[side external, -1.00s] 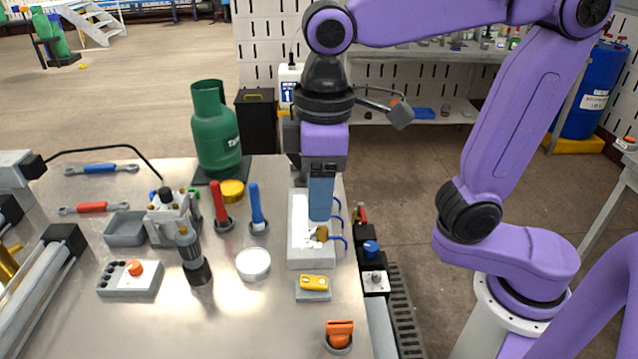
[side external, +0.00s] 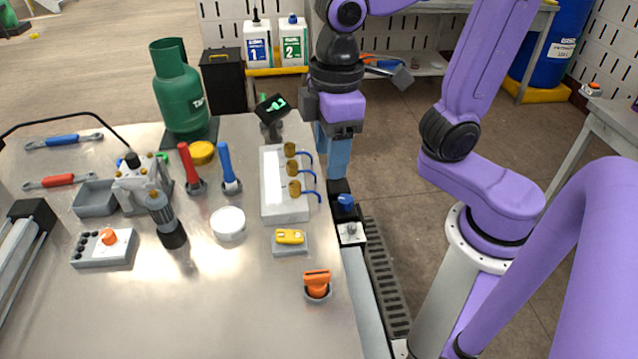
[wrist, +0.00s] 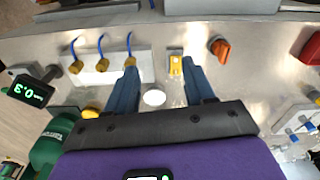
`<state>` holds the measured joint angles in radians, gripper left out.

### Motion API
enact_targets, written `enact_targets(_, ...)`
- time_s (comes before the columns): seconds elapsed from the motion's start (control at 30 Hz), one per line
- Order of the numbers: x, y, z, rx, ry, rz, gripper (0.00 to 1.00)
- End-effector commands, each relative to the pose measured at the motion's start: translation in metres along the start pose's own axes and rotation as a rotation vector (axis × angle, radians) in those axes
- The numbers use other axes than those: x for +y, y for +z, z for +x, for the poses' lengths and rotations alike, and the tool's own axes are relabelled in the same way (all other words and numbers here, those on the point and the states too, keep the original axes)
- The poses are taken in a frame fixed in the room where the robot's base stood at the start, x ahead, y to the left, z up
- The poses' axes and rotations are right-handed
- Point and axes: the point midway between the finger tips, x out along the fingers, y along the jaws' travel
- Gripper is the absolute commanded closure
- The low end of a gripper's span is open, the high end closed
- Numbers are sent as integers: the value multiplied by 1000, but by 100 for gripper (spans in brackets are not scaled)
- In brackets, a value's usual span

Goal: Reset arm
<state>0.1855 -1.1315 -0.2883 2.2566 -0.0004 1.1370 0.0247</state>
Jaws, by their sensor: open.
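My gripper (side external: 334,172) has blue fingers pointing down. The block (wrist: 110,65) lies beyond the left finger there. A white round lid (wrist: 154,98) and a yellow piece on a grey base (wrist: 175,66) show between the fingers, down on the table.
A green gas bottle (side external: 180,95) stands at the back of the table (side external: 220,310). A small digital display (side external: 271,108) stands behind the block. An orange valve (side external: 317,284) is at the front right. A blue knob (side external: 346,202) sits below my gripper, beside the table edge.

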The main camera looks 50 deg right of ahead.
Motion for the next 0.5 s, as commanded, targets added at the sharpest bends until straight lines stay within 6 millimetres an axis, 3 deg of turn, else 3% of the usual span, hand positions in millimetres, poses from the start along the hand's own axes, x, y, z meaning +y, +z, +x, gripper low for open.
enact_targets(0.5, -8, 101, 42, -6, -5, -135, 47)
